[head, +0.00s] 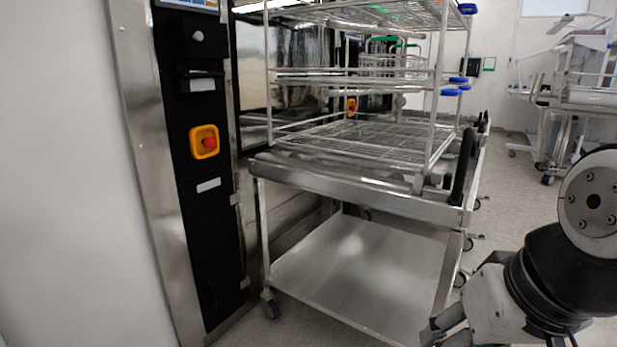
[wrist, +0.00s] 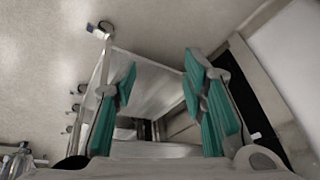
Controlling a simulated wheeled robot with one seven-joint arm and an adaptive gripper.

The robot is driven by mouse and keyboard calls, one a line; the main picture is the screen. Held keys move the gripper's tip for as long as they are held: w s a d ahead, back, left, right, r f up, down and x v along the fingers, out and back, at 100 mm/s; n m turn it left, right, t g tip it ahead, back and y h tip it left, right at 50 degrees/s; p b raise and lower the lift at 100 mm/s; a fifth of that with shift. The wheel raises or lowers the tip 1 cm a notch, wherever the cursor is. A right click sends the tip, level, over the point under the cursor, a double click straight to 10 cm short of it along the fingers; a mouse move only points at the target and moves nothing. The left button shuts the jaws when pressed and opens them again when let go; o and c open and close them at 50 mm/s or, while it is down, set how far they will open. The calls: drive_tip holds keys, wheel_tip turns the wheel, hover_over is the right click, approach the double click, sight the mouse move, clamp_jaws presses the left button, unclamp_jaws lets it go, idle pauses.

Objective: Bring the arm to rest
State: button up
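My gripper (wrist: 160,85) shows in the wrist view with its two teal-padded fingers spread wide apart. Nothing is held between them. Beyond the gap lie the trolley's metal surfaces and the floor. In the head view my arm enters from the right, and the gripper (head: 440,328) is low at the bottom edge, partly cut off. It appears in front of the trolley's (head: 360,190) lower right corner. I cannot tell how far apart they are.
The steel trolley carries a wire rack (head: 433,130) with several tiers. A washer panel (head: 185,230) with a red emergency button (head: 208,143) stands at the left. Another cart (head: 590,90) stands at the back right. Open floor (head: 510,190) lies right of the trolley.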

drive_tip(key=s+d+g+h, duration=0.15)
drive_tip(key=s+g, duration=0.25)
drive_tip(key=s, duration=1)
wheel_tip(320, 180, up, 35)
drive_tip(key=t+p, duration=0.3)
drive_tip(key=p, duration=3.1)
drive_tip(key=shift+w+d+t, duration=0.25)
drive_tip(key=shift+t, duration=0.15)
